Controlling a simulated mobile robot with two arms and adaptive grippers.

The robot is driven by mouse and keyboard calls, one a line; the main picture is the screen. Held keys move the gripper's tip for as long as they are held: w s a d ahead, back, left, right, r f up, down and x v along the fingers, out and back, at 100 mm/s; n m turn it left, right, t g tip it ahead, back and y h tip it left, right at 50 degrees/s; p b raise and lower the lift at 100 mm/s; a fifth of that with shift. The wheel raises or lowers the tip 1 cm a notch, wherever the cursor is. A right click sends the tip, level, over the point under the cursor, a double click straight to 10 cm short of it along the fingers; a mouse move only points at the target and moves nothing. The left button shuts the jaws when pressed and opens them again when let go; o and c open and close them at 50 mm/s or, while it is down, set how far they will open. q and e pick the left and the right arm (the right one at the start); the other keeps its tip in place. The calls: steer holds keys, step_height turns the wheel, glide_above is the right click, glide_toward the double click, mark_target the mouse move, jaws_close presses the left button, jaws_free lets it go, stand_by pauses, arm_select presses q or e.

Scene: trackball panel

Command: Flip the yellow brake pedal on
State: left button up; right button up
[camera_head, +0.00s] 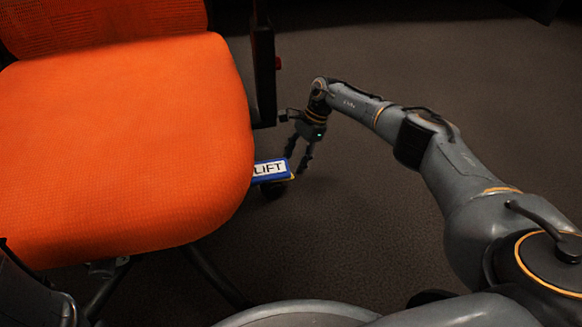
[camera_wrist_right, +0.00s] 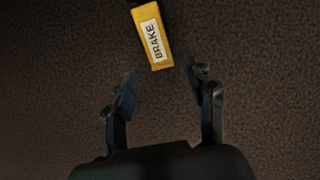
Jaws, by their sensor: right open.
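The yellow brake pedal (camera_wrist_right: 166,49), with a white label reading BRAKE, shows in the right wrist view at the top, just beyond the fingertips. Its upper end is dark. My right gripper (camera_wrist_right: 160,72) is open and empty, its two fingers spread below the pedal and apart from it. In the head view, my right gripper (camera_head: 295,164) reaches down beside the orange chair seat, right of a blue pedal labelled LIFT (camera_head: 270,171). There the brake pedal is mostly hidden; a small yellow edge shows by the blue pedal. My left gripper is not in view.
The orange chair seat (camera_head: 125,140) fills the left of the head view and overhangs the pedals. A dark armrest (camera_head: 263,75) stands close to my right wrist. A dark caster (camera_head: 273,190) is under the blue pedal. Brown carpet (camera_head: 350,235) is clear to the right.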

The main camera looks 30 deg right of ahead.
steer(key=v, duration=0.8)
steer(key=shift+a, duration=0.1)
